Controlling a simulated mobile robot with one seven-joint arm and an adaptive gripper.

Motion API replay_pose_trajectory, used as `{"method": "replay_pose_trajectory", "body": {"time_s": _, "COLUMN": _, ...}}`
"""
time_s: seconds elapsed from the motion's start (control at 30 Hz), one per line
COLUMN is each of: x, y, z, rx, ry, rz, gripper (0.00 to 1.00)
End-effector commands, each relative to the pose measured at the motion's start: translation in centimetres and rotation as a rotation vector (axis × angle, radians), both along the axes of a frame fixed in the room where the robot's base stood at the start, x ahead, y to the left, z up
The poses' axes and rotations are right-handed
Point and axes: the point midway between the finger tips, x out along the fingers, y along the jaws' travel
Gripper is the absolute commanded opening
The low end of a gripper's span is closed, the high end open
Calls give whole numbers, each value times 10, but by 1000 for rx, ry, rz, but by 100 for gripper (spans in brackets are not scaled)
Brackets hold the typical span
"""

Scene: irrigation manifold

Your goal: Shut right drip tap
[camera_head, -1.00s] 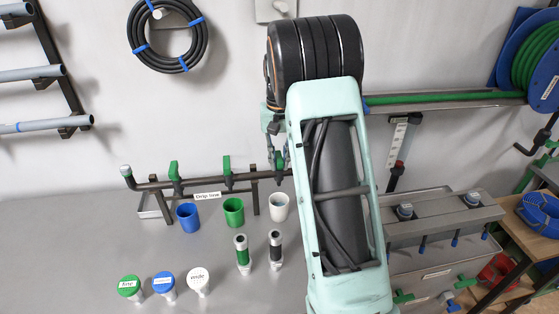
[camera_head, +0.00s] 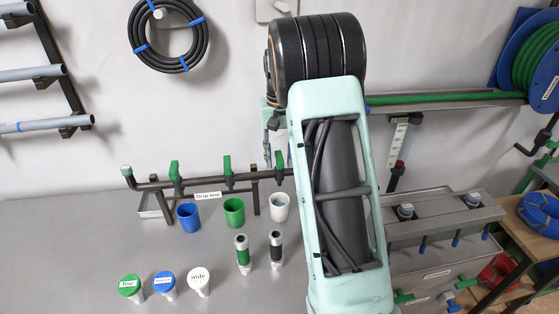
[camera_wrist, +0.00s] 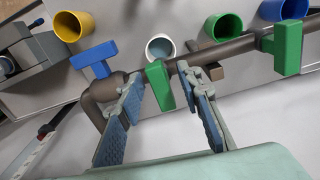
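The drip line pipe (camera_head: 200,184) runs along the wall with upright green tap handles. The rightmost green tap handle in sight (camera_head: 279,160) is beside my arm, above the white cup. In the wrist view this green handle (camera_wrist: 160,86) stands crosswise to the pipe, between the two fingers of my gripper (camera_wrist: 166,100). The fingers are open, with gaps to the handle on both sides. A blue handle (camera_wrist: 93,59) sits beside the pipe's bend, outside the fingers. Another green handle (camera_wrist: 288,46) is to the right. My arm hides the pipe's right end in the head view.
Blue (camera_head: 188,218), green (camera_head: 234,212) and white (camera_head: 279,207) cups stand below the pipe. A yellow cup (camera_wrist: 73,26) shows in the wrist view. Two fittings (camera_head: 242,252) and labelled caps (camera_head: 164,284) stand in front. The bench's left part is clear.

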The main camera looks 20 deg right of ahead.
Motion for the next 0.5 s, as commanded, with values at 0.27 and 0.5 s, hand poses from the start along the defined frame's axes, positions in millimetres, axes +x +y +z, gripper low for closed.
{"method": "replay_pose_trajectory", "body": {"time_s": 0.27, "x": 1, "y": 0, "z": 59, "rx": -1, "ry": -6, "rz": 0, "gripper": 33}}
{"method": "replay_pose_trajectory", "body": {"time_s": 0.5, "x": 1, "y": 0, "z": 98, "rx": -1, "ry": -3, "rz": 0, "gripper": 33}}
